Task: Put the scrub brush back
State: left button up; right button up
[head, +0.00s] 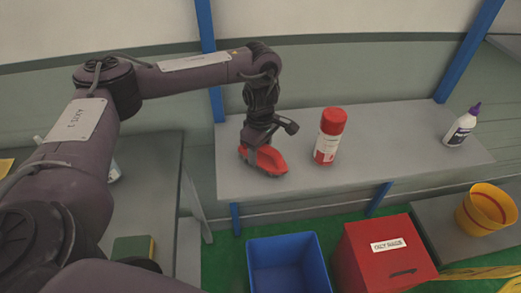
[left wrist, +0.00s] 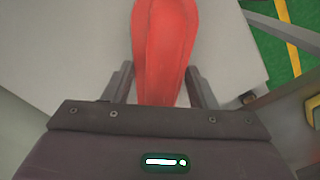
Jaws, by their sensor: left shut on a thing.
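The scrub brush (head: 264,161) is red with dark bristles underneath. In the head view it is at the left end of the grey shelf (head: 400,140), at or just above its surface; I cannot tell whether it touches. My left gripper (head: 257,150) is above the brush and shut on it. In the left wrist view the red brush (left wrist: 162,45) runs up between the two fingers of my left gripper (left wrist: 162,88). The fingers hide part of its sides. My right gripper is not in view.
A red-capped canister (head: 329,138) stands right of the brush, and a white bottle with a purple cap (head: 461,128) stands farther right. Below are a blue bin (head: 289,265), a red box (head: 385,255) and a yellow bucket (head: 487,210). The shelf between canister and bottle is clear.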

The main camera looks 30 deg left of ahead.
pick_arm(q)
jog(key=shift+f, duration=0.15)
jog(key=o, duration=1)
jog(key=shift+c, duration=0.2)
jog(key=shift+r, duration=0.5)
notch_tip(320, 180, up, 12)
jog(key=shift+f+p, duration=0.25)
jog(key=shift+p, duration=0.35)
